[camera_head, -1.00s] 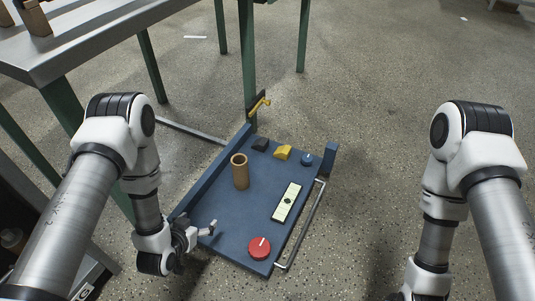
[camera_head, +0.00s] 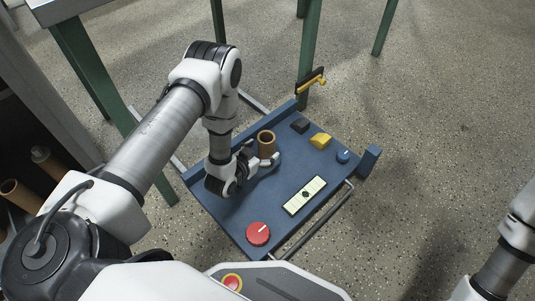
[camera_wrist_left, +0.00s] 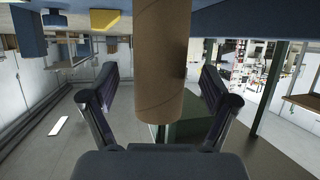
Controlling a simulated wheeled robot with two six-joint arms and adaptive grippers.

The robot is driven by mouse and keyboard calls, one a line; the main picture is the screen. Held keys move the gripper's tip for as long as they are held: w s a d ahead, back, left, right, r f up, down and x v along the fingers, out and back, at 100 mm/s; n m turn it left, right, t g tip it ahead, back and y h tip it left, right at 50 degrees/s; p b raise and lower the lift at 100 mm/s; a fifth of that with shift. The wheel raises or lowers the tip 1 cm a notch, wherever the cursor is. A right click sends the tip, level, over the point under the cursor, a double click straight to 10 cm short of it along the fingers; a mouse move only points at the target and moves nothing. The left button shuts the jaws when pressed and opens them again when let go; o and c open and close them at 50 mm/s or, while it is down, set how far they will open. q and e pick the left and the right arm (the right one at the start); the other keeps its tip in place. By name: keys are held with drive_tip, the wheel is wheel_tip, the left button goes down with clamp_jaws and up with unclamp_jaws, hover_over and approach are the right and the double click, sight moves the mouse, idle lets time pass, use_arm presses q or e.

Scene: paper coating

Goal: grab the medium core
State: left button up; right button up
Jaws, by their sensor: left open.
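The brown cardboard core (camera_head: 266,138) stands upright on the blue panel (camera_head: 222,208). My left gripper (camera_head: 264,160) is at the core, with its fingers open on either side of it. In the left wrist view, the core (camera_wrist_left: 160,45) hangs down between the two spread fingers, with gaps on both sides; that view looks upside down. The core's lower part is partly hidden by the gripper in the head view. My right gripper is out of view; only part of the right arm shows at the right edge.
More brown cores (camera_head: 20,193) lie on a shelf at the left. Green table legs stand behind the panel.

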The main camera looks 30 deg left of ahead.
use_arm(q)
drive_tip(key=shift+f+x, duration=0.2)
drive_tip(key=shift+x, duration=1)
drive_tip(key=shift+r, duration=0.15)
drive_tip(key=c, duration=1.3)
drive_tip(key=shift+r, duration=0.1)
